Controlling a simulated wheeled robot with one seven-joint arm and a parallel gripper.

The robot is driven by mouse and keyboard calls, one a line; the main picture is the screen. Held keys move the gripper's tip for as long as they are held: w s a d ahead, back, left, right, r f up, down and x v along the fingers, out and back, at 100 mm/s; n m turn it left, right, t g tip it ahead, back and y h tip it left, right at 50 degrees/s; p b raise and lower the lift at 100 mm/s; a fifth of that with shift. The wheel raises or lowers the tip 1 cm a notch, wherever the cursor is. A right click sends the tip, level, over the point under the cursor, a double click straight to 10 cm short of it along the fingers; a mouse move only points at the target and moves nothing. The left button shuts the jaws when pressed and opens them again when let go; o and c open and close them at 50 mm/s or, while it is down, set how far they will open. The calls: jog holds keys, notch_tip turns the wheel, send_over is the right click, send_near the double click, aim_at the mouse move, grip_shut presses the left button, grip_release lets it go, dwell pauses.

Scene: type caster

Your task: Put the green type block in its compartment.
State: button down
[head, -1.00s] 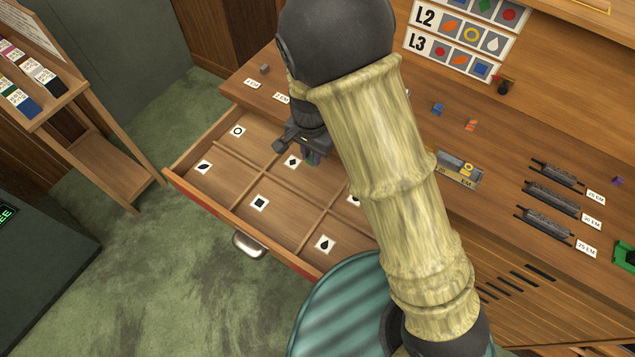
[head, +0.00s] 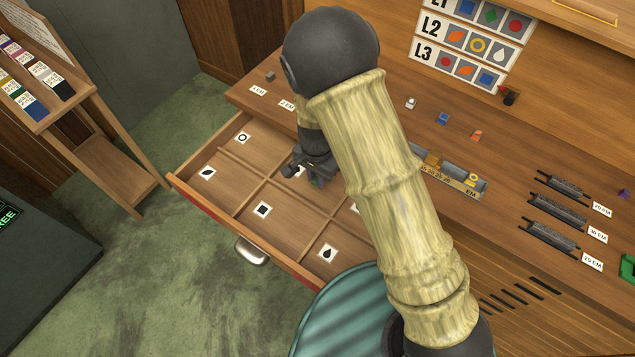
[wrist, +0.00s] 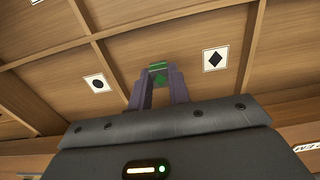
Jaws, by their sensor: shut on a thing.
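My gripper (head: 315,181) is shut on the green type block (wrist: 158,70), which shows between the fingertips in the wrist view. In the head view the block is only a small green patch below the fingers. The gripper points down over the open drawer's (head: 222,215) compartment with the black diamond card (wrist: 215,57). In the wrist view the block is left of that card, right of the divider beside the black circle card (wrist: 97,83). Whether the block touches the drawer floor I cannot tell. The diamond card is partly hidden by the gripper in the head view.
Thin wooden dividers (wrist: 90,37) separate the compartments. Other cards show a ring (head: 243,138), a leaf (head: 208,173), a square (head: 263,209) and a drop (head: 328,253). On the desk are a blue block (head: 443,118), an orange block (head: 476,135) and a composing stick (head: 455,178).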

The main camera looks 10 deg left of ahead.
aim_at(316, 180)
jog(key=shift+s+a+f, duration=0.1)
jog(key=shift+s+f, duration=0.05)
jog(key=shift+f, duration=1.7)
jog(key=shift+f, duration=0.1)
jog(key=c, duration=1.3)
grip_release()
notch_tip(316, 180, up, 12)
jog(key=shift+r, duration=0.15)
